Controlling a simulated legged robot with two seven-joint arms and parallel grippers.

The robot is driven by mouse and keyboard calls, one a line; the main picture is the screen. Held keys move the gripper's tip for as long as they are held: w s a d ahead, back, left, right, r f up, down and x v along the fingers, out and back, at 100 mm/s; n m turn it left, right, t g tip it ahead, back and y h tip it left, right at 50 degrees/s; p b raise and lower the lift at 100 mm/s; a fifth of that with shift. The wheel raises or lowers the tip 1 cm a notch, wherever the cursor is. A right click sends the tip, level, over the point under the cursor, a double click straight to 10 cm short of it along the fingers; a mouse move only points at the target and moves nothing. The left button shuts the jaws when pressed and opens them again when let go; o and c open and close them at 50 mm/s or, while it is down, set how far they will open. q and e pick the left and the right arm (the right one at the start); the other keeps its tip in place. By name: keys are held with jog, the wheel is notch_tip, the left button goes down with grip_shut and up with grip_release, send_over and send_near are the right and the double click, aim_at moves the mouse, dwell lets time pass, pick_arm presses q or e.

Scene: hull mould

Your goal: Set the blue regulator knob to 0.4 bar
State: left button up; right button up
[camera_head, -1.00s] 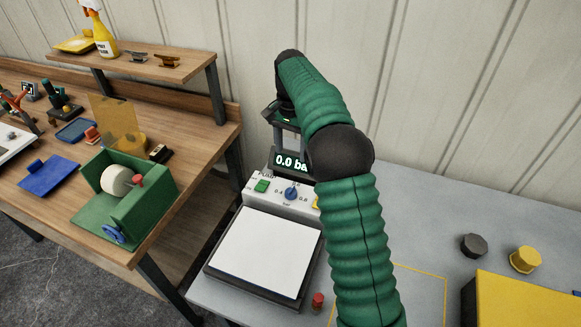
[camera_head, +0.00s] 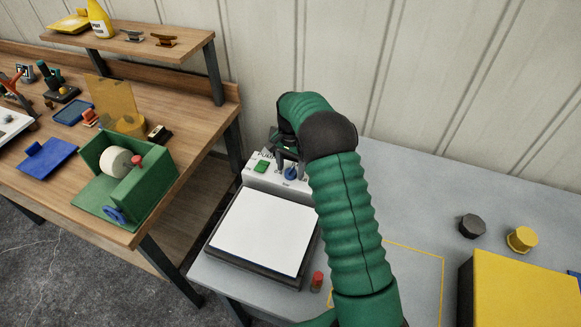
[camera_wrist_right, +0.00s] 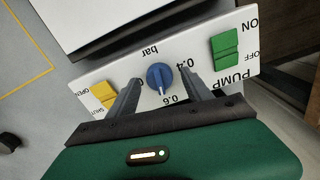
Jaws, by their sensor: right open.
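The blue regulator knob (camera_head: 291,173) is on the white sloped control panel (camera_head: 262,180) behind the white plate. In the right wrist view, the knob (camera_wrist_right: 160,78) has a white mark pointing down the picture, towards the 0.6 label. The 0.4 label is to its upper right. My right gripper (camera_head: 287,158) is open over the panel. In the right wrist view its two fingers (camera_wrist_right: 158,82) stand on either side of the knob, with visible gaps. The pressure display is hidden behind my right arm. My left gripper is out of view.
A green pump switch (camera_wrist_right: 226,47) and a yellow switch (camera_wrist_right: 103,93) flank the knob. The white plate (camera_head: 264,231) lies in front of the panel. A red-capped cylinder (camera_head: 317,281) and a yellow box (camera_head: 520,292) are on the grey table.

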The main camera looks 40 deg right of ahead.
grip_shut()
dwell(0.4)
jog(key=shift+r+n, duration=0.1)
jog(key=shift+n, duration=0.2)
jog(key=n+p, duration=0.2)
jog(key=n, duration=0.1)
jog(key=n+p, duration=0.1)
jog(key=n, duration=0.4)
jog(key=shift+n, duration=0.4)
jog(key=n+p, duration=0.1)
jog(key=n, duration=0.4)
jog(key=shift+p, duration=0.35)
jog(key=shift+n+p, duration=0.45)
jog(key=shift+n, duration=2.25)
